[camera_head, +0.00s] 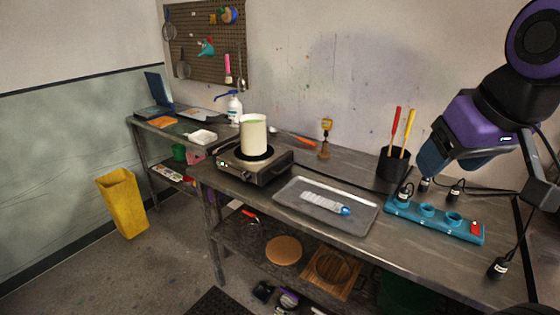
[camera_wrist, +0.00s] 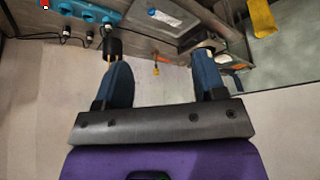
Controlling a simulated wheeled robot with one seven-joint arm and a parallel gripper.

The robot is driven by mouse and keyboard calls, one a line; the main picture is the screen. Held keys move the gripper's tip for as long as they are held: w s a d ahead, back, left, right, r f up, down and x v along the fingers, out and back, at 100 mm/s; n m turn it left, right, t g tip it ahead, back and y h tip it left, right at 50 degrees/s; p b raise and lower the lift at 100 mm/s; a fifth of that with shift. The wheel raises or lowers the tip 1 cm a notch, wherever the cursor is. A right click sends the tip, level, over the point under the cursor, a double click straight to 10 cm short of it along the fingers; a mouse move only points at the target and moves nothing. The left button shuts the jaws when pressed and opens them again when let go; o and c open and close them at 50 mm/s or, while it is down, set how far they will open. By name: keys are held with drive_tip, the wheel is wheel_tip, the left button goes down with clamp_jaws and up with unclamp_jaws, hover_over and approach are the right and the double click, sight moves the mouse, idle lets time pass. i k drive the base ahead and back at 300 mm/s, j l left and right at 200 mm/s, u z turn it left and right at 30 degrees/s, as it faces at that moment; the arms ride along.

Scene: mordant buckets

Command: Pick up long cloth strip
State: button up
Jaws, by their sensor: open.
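A long pale strip-like item (camera_head: 322,203) with a blue end lies flat on a grey metal tray (camera_head: 290,205) on the bench. It may be the cloth strip, but its material is too small to tell. It also shows in the wrist view (camera_wrist: 163,17), near the top edge. My gripper (camera_head: 432,158) is raised above the right part of the bench, to the right of the tray and well apart from it. In the wrist view its two blue fingers (camera_wrist: 163,72) are spread wide with nothing between them.
A hot plate (camera_head: 256,172) with a cream pot (camera_head: 254,133) stands left of the tray. A black holder (camera_head: 392,173) with red and yellow handles and a blue socket block (camera_head: 432,225) with cables stand right of it. A yellow bin (camera_head: 122,205) is on the floor.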

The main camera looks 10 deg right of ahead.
sight(337, 208)
drive_tip(key=i+j+z, duration=0.15)
drive_tip(key=j, duration=0.2)
drive_tip(key=i+j+z, duration=0.1)
drive_tip(key=j, duration=0.3)
drive_tip(key=i+j+z, duration=0.15)
drive_tip(key=j, duration=0.25)
drive_tip(key=i+l, duration=0.05)
drive_tip(key=i, duration=0.05)
